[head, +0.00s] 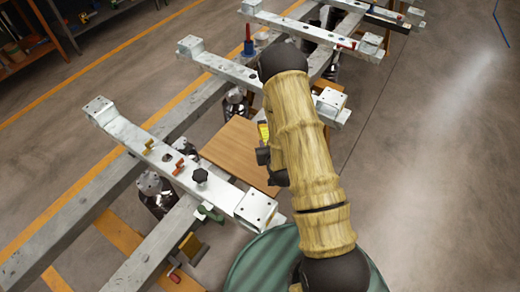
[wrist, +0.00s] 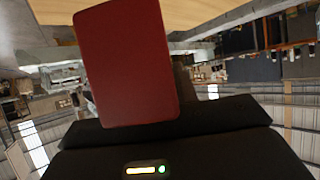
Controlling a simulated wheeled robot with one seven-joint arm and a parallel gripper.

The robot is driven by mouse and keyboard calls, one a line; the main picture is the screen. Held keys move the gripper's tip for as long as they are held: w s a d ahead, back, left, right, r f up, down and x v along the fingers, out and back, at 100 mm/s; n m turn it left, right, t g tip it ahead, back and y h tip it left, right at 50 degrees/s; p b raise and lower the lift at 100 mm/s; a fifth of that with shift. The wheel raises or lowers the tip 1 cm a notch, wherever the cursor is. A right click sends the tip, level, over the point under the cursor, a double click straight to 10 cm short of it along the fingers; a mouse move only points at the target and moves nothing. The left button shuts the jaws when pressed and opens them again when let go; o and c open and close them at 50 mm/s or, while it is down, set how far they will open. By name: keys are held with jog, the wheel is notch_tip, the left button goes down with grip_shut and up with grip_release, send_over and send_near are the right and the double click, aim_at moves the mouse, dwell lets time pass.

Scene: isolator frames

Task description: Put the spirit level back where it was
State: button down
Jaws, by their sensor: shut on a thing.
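A dark red, flat-faced thing (wrist: 125,62) fills the middle of the wrist view, close in front of the black body of my gripper. I take it to be the spirit level, though no vial shows. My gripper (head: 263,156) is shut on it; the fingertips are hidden. In the head view my arm covers most of the gripper, and only a black part and a small yellow patch show at its left side, above a brown wooden board (head: 228,148). The held thing cannot be made out clearly there.
Pale metal crossbeams (head: 133,134) lie on long grey rails. The near crossbeam carries a black knob (head: 200,176) and small clamps. A green round thing (head: 262,262) is at the bottom. The floor at right is clear.

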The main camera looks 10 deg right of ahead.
aim_at(264, 133)
jog(key=shift+s, duration=0.3)
jog(key=shift+w+a, duration=0.1)
jog(key=shift+a, duration=0.2)
jog(key=w+n+g+y+b, duration=0.1)
jog(key=w+n+y+b, duration=0.1)
jog(key=b, duration=0.3)
jog(key=w+r+n+g+y+b, duration=0.1)
jog(key=n+y+b, duration=0.2)
jog(key=b, duration=0.2)
jog(key=w+n+g+y+b, duration=0.1)
jog(key=w+n+y+b, duration=0.1)
jog(key=b, duration=0.3)
jog(key=shift+w+d+r+n+y+b, duration=0.15)
jog(key=shift+w+r+n+y+b, duration=0.2)
jog(key=shift+n+y, duration=0.35)
jog(key=shift+s+d+r+n+g+b, duration=0.1)
jog(key=shift+s+d+n+g+b, duration=0.15)
jog(key=shift+d+b, duration=0.2)
jog(key=shift+r, duration=0.1)
jog(key=shift+f+b, duration=0.6)
jog(key=shift+f, duration=2.55)
